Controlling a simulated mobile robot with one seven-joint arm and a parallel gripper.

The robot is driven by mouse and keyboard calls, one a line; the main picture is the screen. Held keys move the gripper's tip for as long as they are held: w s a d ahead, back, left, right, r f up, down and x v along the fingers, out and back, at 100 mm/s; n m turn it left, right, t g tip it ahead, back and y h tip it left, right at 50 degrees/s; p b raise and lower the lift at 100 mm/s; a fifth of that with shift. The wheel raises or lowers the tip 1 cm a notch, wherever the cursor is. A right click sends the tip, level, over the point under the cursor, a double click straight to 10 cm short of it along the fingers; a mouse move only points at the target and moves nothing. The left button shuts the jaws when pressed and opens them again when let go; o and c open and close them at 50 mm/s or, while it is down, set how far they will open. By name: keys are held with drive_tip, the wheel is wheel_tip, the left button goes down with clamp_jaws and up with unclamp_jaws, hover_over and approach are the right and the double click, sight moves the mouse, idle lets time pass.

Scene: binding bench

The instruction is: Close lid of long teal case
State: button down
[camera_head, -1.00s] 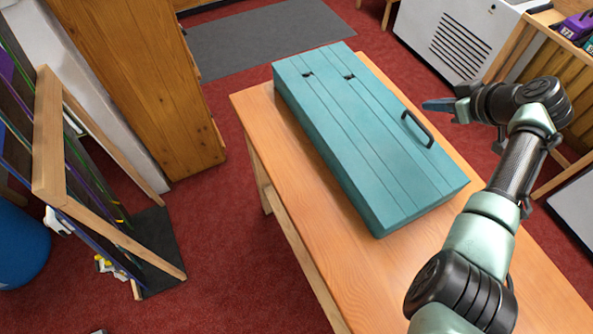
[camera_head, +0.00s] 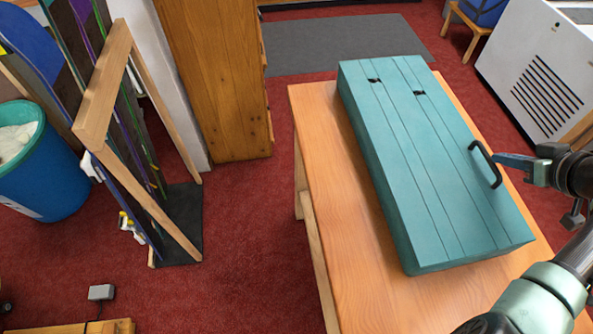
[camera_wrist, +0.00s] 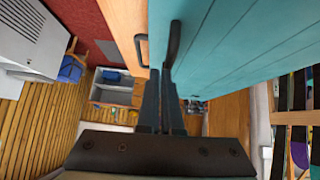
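The long teal case (camera_head: 425,165) lies on the wooden table. Its planked lid is down and flat, with no gap visible from above. Two small dark marks show near its far end. A black handle (camera_head: 487,165) is on the case's right side, and it also shows in the wrist view (camera_wrist: 174,45). My gripper (camera_head: 503,159) is just right of the handle, its tips overlapping or very near it; contact is unclear. In the wrist view my gripper's dark fingers (camera_wrist: 160,75) are close together, pointing along the case's side, with nothing clearly between them.
The wooden table (camera_head: 320,150) has bare top left of the case and at its near end. A wooden rack (camera_head: 105,95) and a blue bin (camera_head: 40,165) stand at the left on red carpet. A white vented cabinet (camera_head: 540,65) stands at the upper right.

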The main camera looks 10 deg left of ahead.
drive_tip(key=shift+s+f, duration=0.15)
drive_tip(key=shift+f, duration=0.25)
drive_tip(key=shift+s+d+r, duration=0.1)
drive_tip(key=shift+s+r, duration=0.15)
drive_tip(key=shift+r, duration=0.05)
drive_tip(key=v, duration=1.2)
drive_tip(key=shift+r, duration=0.45)
drive_tip(key=shift+w, duration=0.1)
drive_tip(key=w+a+r+m+t+h+p, duration=0.1)
drive_tip(key=w+a+r+t+h+p, duration=0.15)
drive_tip(key=w+a+r, duration=0.5)
drive_tip(key=w+a+r+m+t+h+p, duration=0.1)
drive_tip(key=a+r+t, duration=0.3)
drive_tip(key=r, duration=0.5)
drive_tip(key=w+a+r+t+h, duration=0.2)
drive_tip(key=a+r, duration=0.4)
drive_tip(key=r, duration=0.3)
drive_tip(key=s+a+r+m+t+y+p, duration=0.2)
drive_tip(key=s+a+r+t, duration=0.8)
drive_tip(key=s+a+r, duration=0.8)
wheel_tip(320, 180, up, 4)
drive_tip(key=shift+s+y, duration=0.4)
drive_tip(key=shift+y, duration=0.05)
